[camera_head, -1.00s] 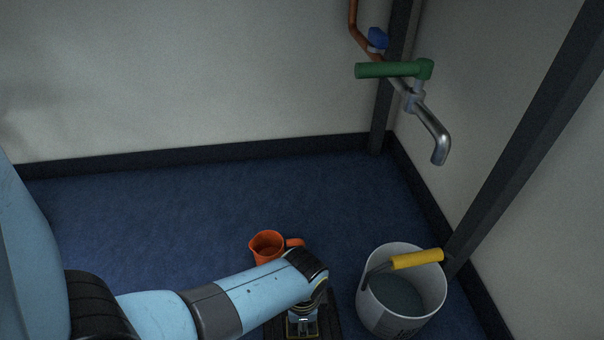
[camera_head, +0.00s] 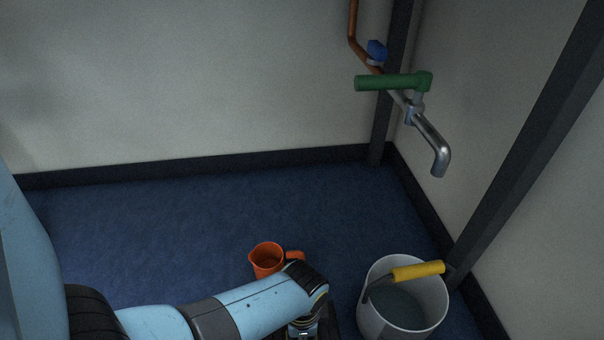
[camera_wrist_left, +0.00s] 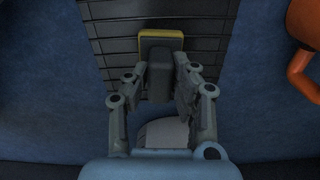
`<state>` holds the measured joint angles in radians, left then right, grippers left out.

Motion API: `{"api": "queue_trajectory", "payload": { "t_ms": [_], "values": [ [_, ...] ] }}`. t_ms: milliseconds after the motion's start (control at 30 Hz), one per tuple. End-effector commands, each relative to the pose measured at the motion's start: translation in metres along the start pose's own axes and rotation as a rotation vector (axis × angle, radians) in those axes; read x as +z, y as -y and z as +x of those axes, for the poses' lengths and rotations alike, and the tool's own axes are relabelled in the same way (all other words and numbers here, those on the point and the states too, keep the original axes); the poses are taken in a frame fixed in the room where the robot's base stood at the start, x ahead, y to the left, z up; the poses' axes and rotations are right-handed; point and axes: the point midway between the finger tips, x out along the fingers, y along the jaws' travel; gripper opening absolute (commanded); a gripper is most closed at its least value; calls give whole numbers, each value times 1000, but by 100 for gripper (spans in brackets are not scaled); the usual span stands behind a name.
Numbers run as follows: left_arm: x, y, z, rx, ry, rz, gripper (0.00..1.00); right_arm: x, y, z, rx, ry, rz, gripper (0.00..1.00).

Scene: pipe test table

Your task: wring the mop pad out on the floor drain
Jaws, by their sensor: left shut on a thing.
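In the left wrist view, the mop pad (camera_wrist_left: 174,38) shows as a yellow-edged piece with a grey block-shaped grip (camera_wrist_left: 159,72). It is over the dark slatted floor drain (camera_wrist_left: 108,42); I cannot tell whether it touches the slats. My left gripper (camera_wrist_left: 167,80) is shut on the grey grip, one finger on each side. In the head view, my left arm reaches in from the left. Its wrist hides most of the drain (camera_head: 328,325), and the gripper is mostly cut off at the bottom edge. My right gripper is not in view.
An orange mug (camera_head: 265,260) stands just behind my left wrist. A white bucket (camera_head: 368,318) with a yellow handle grip (camera_head: 418,271) stands to the right. A tap (camera_head: 436,150) with a green lever (camera_head: 390,83) is above. Blue floor at the left is clear.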

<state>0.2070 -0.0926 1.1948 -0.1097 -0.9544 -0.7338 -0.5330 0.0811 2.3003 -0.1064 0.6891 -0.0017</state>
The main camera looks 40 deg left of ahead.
Motion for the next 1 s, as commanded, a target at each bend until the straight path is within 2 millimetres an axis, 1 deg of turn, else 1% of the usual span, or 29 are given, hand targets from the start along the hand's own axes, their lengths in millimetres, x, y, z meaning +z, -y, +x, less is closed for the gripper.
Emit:
{"api": "queue_trajectory", "payload": {
  "t_ms": [533, 1000],
  "values": [
    [0, 0, 7, 0, 1, 0, 0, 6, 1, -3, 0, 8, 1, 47],
    [0, 0, 7, 0, 0, 0, 0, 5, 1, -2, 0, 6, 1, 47]
  ]
}}
